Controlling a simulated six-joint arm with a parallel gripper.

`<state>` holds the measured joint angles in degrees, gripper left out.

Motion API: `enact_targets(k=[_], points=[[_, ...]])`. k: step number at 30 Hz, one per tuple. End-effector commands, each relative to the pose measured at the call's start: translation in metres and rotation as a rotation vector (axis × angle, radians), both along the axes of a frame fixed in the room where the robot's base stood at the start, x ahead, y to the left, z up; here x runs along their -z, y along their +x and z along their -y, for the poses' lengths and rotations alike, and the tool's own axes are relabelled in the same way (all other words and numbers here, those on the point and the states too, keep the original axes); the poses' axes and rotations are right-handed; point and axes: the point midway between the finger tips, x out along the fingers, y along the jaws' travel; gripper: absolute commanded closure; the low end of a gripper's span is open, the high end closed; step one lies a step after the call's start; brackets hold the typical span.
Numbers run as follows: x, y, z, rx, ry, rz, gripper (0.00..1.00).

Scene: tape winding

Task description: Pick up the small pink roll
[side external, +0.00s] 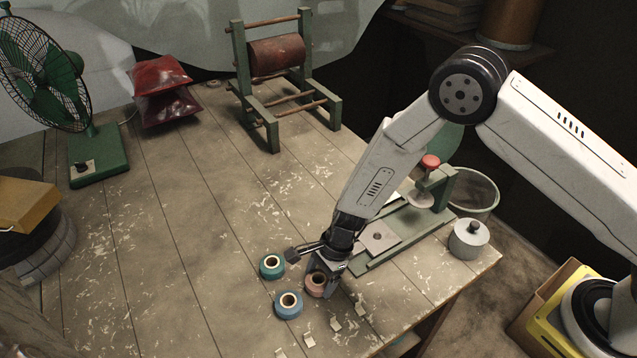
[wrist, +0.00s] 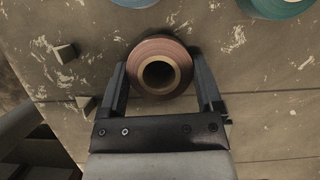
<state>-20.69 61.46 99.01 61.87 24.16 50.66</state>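The small pink roll (side external: 316,284) stands on the wooden table with its open core facing up. In the wrist view the pink roll (wrist: 160,68) lies between the tips of my gripper's two fingers. My gripper (side external: 322,268) is low over the table at the roll, with its fingers spread on either side. In the wrist view my gripper (wrist: 160,80) shows a finger close to each side of the roll; whether they touch it I cannot tell.
A teal roll (side external: 272,266) and a blue roll (side external: 288,304) stand close to the left of the pink one. Small pale scraps (side external: 335,323) lie near the table's front edge. A green winding stand (side external: 405,225) and a lidded pot (side external: 468,238) are on the right. The table's left middle is clear.

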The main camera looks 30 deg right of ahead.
Motion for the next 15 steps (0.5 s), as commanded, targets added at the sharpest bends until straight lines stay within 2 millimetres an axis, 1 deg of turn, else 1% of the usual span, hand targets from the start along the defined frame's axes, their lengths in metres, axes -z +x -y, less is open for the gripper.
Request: enact_targets(k=[1,2,3,4,15], points=[[0.0000,-0.0003,0.0001,0.000,0.000,-0.001,0.41],[0.0000,-0.0003,0.0001,0.000,0.000,-0.001,0.51],[0.0000,-0.0003,0.0001,0.000,0.000,-0.001,0.64],[0.0000,-0.0003,0.0001,0.000,0.000,-0.001,0.73],[-0.0020,0.0000,-0.0001,0.000,0.000,0.000,0.74]])
